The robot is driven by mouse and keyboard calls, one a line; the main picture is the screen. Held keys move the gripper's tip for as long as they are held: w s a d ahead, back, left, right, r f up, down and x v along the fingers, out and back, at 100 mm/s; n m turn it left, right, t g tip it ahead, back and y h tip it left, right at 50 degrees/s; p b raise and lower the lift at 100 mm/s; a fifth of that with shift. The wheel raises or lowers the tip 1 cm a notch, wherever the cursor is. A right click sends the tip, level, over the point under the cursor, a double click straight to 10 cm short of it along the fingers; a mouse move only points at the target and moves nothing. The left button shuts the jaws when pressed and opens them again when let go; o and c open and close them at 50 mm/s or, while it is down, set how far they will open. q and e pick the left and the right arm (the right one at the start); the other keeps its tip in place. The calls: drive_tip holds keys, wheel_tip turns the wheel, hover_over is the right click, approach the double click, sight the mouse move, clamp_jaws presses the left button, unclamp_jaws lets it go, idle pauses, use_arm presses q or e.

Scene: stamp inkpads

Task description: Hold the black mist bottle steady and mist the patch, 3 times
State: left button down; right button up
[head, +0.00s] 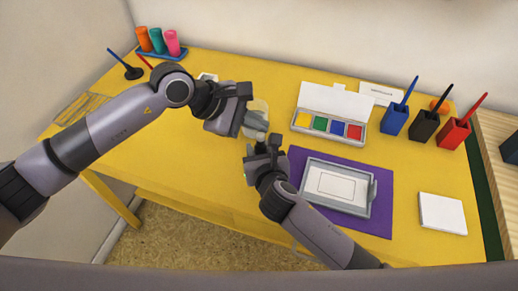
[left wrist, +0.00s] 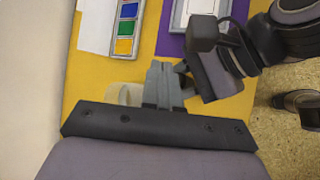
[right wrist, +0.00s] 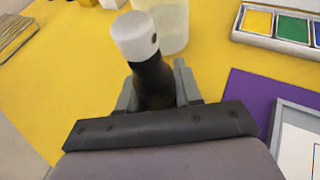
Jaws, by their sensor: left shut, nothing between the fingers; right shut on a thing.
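The black mist bottle (right wrist: 153,82), with a white spray head (right wrist: 136,36), is between my right gripper's fingers (right wrist: 155,90) in the right wrist view. My right gripper (head: 262,140) is shut on it over the middle of the yellow table; the bottle is mostly hidden in the head view. My left gripper (head: 256,122) is shut and empty, just above and left of the right one. Its closed fingers (left wrist: 163,75) show in the left wrist view. A hatched brown patch (head: 80,108) lies at the table's left end, apart from both grippers.
A translucent cup (head: 259,106) stands behind the grippers. Brush holders (head: 424,126) stand far right. The table's front left is clear.

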sight(257, 146)
use_arm(q)
drive_tip(key=shift+f, duration=0.15)
idle(0.3)
drive_tip(key=shift+f, duration=0.45)
idle(0.3)
drive_tip(key=shift+r, duration=0.6)
drive_tip(key=shift+r, duration=3)
